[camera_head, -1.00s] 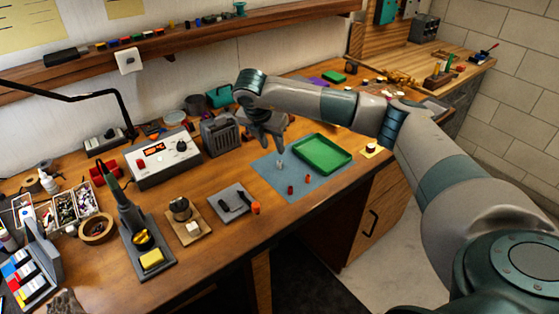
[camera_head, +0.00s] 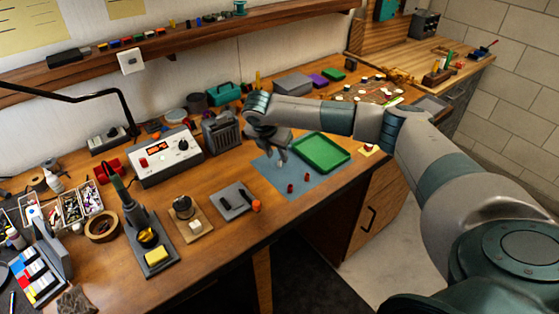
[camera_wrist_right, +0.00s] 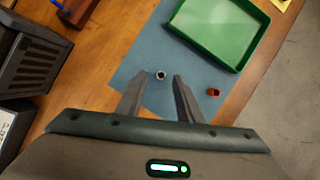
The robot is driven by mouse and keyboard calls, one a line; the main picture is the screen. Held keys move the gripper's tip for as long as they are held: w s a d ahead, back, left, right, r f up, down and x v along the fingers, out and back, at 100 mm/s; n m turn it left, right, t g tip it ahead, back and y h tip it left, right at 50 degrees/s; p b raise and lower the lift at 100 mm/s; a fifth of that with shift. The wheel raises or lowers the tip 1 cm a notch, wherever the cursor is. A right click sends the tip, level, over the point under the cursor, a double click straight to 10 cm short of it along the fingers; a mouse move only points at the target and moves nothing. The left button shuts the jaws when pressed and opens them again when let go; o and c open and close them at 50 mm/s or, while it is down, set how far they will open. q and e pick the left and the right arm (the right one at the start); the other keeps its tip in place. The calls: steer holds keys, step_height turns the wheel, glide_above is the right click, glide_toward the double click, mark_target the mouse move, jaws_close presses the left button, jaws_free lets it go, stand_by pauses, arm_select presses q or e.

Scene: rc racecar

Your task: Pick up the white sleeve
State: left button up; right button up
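The white sleeve (camera_wrist_right: 160,74) is a small pale ring with a dark hole. It stands on the blue mat (camera_wrist_right: 135,72), between the fingertips of my right gripper (camera_wrist_right: 157,77) as the right wrist view shows them. The fingers are apart, with a gap on each side of the sleeve in that view. In the head view my right gripper (camera_head: 281,157) points down over the mat, and its fingers largely hide the sleeve. I cannot tell the exact height of the fingertips around it. My left gripper is not in view.
A green tray (camera_head: 322,153) lies on the mat to the right. Two small red pieces, one of them (camera_head: 290,188) nearer the front, stand on the mat. A dark grey ventilated box (camera_head: 221,132) stands close to the left. A soldering stand and power supply are farther left.

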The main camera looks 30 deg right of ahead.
mark_target(279, 167)
steer(key=shift+p+x, duration=0.65)
steer(key=shift+x, duration=0.95)
steer(key=shift+s, duration=0.15)
jaws_close()
